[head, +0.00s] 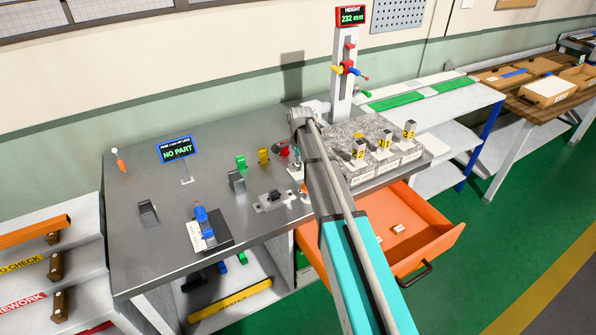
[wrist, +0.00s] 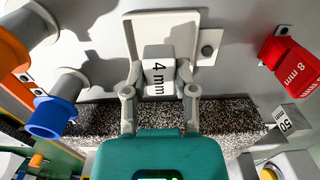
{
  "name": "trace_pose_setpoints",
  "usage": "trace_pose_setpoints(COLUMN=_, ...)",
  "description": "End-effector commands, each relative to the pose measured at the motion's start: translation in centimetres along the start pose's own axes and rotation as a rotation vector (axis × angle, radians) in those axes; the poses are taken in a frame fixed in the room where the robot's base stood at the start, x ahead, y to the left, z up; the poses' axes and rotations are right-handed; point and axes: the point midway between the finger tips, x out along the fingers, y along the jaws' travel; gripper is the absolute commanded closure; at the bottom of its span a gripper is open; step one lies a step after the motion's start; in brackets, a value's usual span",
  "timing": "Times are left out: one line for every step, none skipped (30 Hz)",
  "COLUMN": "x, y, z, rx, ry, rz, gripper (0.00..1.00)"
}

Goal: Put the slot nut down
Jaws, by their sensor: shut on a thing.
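My gripper (wrist: 160,70) is shut on the slot nut (wrist: 158,80), a pale grey block with "4 mm" on its face. One finger is on each side of it. In the wrist view, a white plate with a raised rim (wrist: 187,25) lies behind the nut. I cannot tell whether the nut touches it. In the head view my arm crosses the workbench and hides most of the gripper and the nut.
The grey workbench (head: 135,205) holds a NO PART display (head: 177,151), a green block (head: 240,161) and a yellow block (head: 263,155). A height post (head: 343,100) stands behind a granite slab (head: 340,145). An orange drawer (head: 425,240) is open. A red 8 mm block (wrist: 292,66) is at right.

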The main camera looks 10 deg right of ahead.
Motion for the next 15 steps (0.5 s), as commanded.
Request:
trace_pose_setpoints(x=0.89, y=0.02, z=0.00, rx=0.000, ry=0.000, rz=0.000, gripper=1.00)
trace_pose_setpoints(x=1.10, y=0.02, z=0.00, rx=0.000, ry=0.000, rz=0.000, gripper=1.00)
trace_pose_setpoints(x=1.36, y=0.03, z=0.00, rx=0.000, ry=0.000, rz=0.000, gripper=1.00)
trace_pose_setpoints(x=1.51, y=0.03, z=-0.01, rx=0.000, ry=0.000, rz=0.000, gripper=1.00)
trace_pose_setpoints(x=1.64, y=0.02, z=-0.01, rx=0.000, ry=0.000, rz=0.000, gripper=1.00)
trace_pose_setpoints(x=1.77, y=0.03, z=-0.01, rx=0.000, ry=0.000, rz=0.000, gripper=1.00)
trace_pose_setpoints(x=1.83, y=0.03, z=-0.01, rx=0.000, ry=0.000, rz=0.000, gripper=1.00)
trace_pose_setpoints(x=1.87, y=0.03, z=-0.02, rx=0.000, ry=0.000, rz=0.000, gripper=1.00)
trace_pose_setpoints(x=1.89, y=0.03, z=-0.01, rx=0.000, ry=0.000, rz=0.000, gripper=1.00)
trace_pose_setpoints(x=1.89, y=0.03, z=-0.02, rx=0.000, ry=0.000, rz=0.000, gripper=1.00)
trace_pose_setpoints(x=1.87, y=0.03, z=-0.02, rx=0.000, ry=0.000, rz=0.000, gripper=1.00)
trace_pose_setpoints(x=1.84, y=0.03, z=-0.02, rx=0.000, ry=0.000, rz=0.000, gripper=1.00)
trace_pose_setpoints(x=1.82, y=0.03, z=-0.02, rx=0.000, ry=0.000, rz=0.000, gripper=1.00)
trace_pose_setpoints(x=1.81, y=0.03, z=-0.02, rx=0.000, ry=0.000, rz=0.000, gripper=1.00)
trace_pose_setpoints(x=1.80, y=0.03, z=-0.02, rx=0.000, ry=0.000, rz=0.000, gripper=1.00)
